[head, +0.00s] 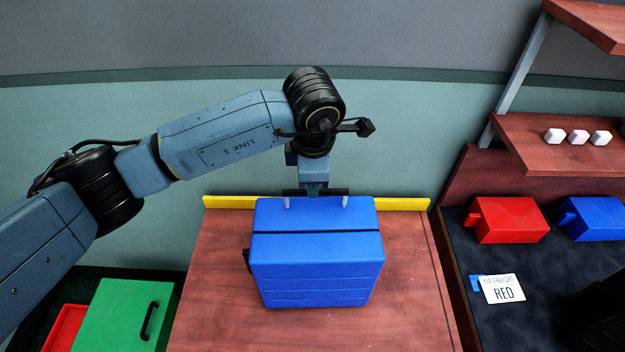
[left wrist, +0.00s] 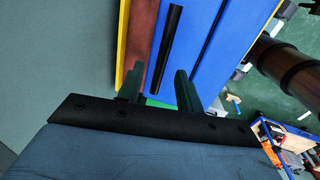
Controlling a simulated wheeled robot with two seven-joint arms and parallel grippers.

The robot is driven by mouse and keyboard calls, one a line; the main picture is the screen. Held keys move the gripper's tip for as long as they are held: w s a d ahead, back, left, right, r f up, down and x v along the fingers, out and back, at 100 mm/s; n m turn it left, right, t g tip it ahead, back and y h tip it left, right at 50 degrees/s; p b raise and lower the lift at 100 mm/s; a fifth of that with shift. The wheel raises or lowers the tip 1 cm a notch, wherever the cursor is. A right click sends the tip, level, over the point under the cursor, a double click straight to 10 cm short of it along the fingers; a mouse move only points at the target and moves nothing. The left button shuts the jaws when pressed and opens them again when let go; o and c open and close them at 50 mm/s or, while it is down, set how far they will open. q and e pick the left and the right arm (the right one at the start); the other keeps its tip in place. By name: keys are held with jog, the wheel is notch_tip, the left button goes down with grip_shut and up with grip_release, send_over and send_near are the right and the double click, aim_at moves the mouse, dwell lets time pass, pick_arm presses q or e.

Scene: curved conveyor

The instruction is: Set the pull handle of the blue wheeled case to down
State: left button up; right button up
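The blue wheeled case (head: 318,270) stands on the wooden table, with a dark seam across its top. My left gripper (head: 316,204) is above its rear part, fingers pointing down and spread wide. In the left wrist view the open fingers (left wrist: 159,88) point toward the blue case (left wrist: 205,40). A black bar (left wrist: 166,45), seemingly the pull handle, lies in line with the gap between them, and I see no grip on it. I cannot tell how far it is raised. In the head view I cannot make the bar out. My right gripper is not in view.
A yellow strip (head: 405,204) edges the back of the wooden table (head: 205,310). On the right, a dark counter holds a red block (head: 508,220), a blue block (head: 598,219) and a card reading RED (head: 503,289). A green case (head: 120,315) is at lower left.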

pick_arm(q)
notch_tip(320, 180, up, 11)
jog(key=s+b, duration=0.1)
jog(key=s, duration=0.1)
jog(key=shift+s+r, duration=0.15)
jog(key=shift+r, duration=0.05)
dwell(0.4)
